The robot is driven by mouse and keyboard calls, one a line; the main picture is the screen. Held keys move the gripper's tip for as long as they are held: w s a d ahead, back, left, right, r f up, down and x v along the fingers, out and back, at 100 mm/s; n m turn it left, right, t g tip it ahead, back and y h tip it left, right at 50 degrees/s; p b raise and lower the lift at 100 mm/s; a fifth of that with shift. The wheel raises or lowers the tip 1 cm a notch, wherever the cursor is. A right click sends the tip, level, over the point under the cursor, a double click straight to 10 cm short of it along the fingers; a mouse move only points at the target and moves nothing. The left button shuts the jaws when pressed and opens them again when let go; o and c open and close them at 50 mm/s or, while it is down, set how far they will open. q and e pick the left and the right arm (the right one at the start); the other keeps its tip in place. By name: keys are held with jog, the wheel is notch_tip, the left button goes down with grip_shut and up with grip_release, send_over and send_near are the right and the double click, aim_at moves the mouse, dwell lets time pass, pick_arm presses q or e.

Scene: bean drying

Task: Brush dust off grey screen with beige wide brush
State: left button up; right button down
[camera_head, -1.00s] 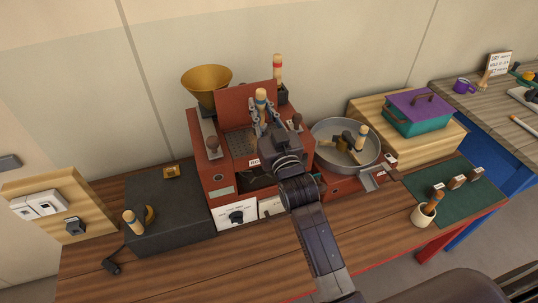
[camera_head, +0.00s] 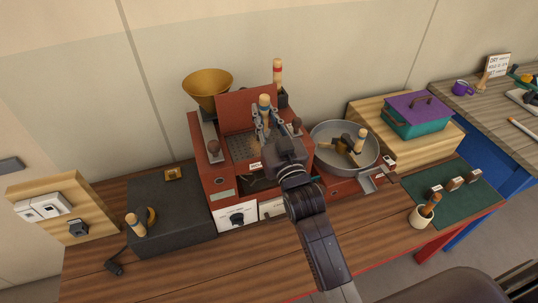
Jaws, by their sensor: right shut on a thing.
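The red roaster-like machine (camera_head: 205,160) stands at the middle of the bench with its red lid (camera_head: 250,100) raised. A grey perforated screen (camera_head: 240,148) lies in its top, in front of the lid. Dust is too small to make out. My left gripper is not in view.
A brass funnel (camera_head: 207,86) stands behind the machine. A round grey pan (camera_head: 322,130) with a brush-like tool in it is at the right. A black box (camera_head: 175,205) is at the left, a cup (camera_head: 421,217) at the right. The front bench strip is mostly clear.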

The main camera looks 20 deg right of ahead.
aim_at(266, 101)
notch_tip(266, 101, up, 3)
jog(key=shift+r+p, duration=0.2)
jog(key=shift+p, duration=1.05)
jog(key=shift+r+p, duration=0.4)
jog(key=shift+r, duration=0.5)
